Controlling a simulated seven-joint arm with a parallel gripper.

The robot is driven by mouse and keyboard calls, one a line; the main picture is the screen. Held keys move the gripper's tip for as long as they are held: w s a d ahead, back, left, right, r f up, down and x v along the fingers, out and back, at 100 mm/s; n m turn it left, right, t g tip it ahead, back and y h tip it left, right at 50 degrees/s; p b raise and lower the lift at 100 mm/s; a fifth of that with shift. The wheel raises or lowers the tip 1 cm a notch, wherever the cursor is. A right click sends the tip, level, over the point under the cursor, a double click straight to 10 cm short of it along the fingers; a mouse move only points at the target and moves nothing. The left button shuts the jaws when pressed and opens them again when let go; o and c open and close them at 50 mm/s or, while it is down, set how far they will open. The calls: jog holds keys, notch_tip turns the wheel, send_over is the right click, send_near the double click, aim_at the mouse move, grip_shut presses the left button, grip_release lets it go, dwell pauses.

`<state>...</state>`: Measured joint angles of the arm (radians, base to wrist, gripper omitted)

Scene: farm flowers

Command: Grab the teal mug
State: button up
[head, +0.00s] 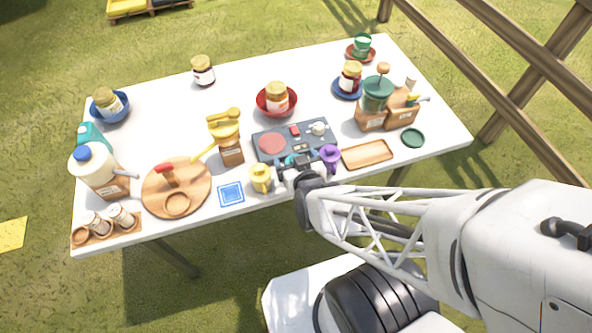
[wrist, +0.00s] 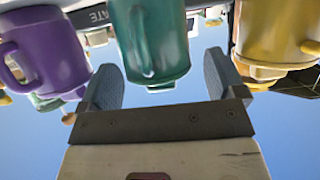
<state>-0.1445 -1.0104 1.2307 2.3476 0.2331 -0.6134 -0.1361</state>
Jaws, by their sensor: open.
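The teal mug (wrist: 152,42) fills the top middle of the wrist view, its handle facing my gripper (wrist: 162,72). My gripper is open, with one grey finger to each side of the mug's line. I cannot tell whether the fingertips reach past the mug's near side; no grip shows. In the head view my gripper (head: 299,170) is at the table's front edge and mostly hides the teal mug (head: 290,160). The purple mug (wrist: 45,50) is left in the wrist view, and the yellow mug (wrist: 275,35) is right.
In the head view the yellow mug (head: 261,178) and purple mug (head: 330,158) stand close on either side of my gripper. A dark stove-like board (head: 292,142) lies behind. A wooden tray (head: 367,154) is to the right, a blue coaster (head: 231,194) to the left.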

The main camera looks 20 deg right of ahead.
jog(key=shift+c, duration=0.5)
jog(key=c, duration=1)
jog(key=shift+o, duration=0.2)
jog(key=shift+r, duration=5)
